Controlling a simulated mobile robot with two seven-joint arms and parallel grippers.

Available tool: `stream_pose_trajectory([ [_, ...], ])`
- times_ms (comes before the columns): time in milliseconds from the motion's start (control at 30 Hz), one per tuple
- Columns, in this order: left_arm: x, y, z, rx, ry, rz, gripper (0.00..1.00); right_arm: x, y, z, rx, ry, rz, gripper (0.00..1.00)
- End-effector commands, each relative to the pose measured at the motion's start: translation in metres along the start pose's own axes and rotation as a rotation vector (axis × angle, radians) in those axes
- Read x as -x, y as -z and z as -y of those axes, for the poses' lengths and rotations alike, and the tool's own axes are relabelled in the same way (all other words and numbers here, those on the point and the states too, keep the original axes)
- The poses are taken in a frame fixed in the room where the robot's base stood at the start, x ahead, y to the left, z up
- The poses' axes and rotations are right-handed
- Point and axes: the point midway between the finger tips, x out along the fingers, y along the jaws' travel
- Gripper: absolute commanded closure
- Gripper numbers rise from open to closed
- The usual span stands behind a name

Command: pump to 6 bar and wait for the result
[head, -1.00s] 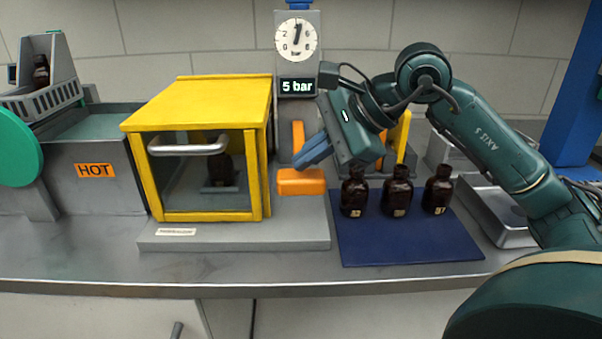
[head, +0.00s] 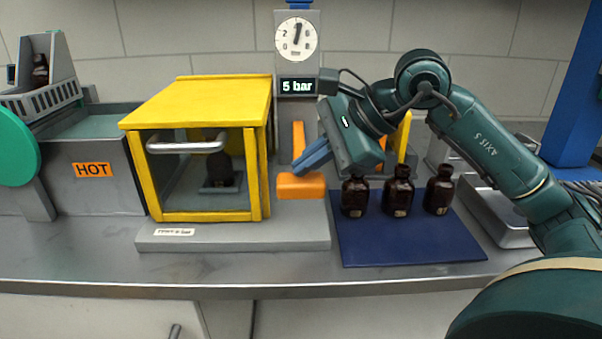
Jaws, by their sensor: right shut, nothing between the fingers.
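The gauge (head: 296,39) has its needle just right of straight up, and the display (head: 297,86) below it reads 5 bar. The orange pump handle (head: 300,186) is low in front of the grey column. My right gripper (head: 300,170) is shut and empty, its blue fingers just above the handle; I cannot tell whether they touch it. The yellow test chamber (head: 200,105) is closed, with a dark bottle (head: 219,168) standing inside behind the clear front. My left gripper is out of view.
Three amber bottles (head: 397,196) stand on a dark blue mat (head: 400,246) to the right. A grey bath marked HOT (head: 93,170) is at the left. A metal plate device (head: 492,210) is behind my right arm. The bench front is clear.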

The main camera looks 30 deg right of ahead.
Motion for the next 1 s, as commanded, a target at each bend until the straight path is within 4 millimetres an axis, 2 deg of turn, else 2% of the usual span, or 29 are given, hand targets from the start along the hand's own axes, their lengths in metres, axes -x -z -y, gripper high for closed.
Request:
stream_pose_trajectory([
  [1000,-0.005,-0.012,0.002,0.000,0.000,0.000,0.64,-0.009,0.007,-0.007,-0.001,-0.001,-0.002,1.00],
])
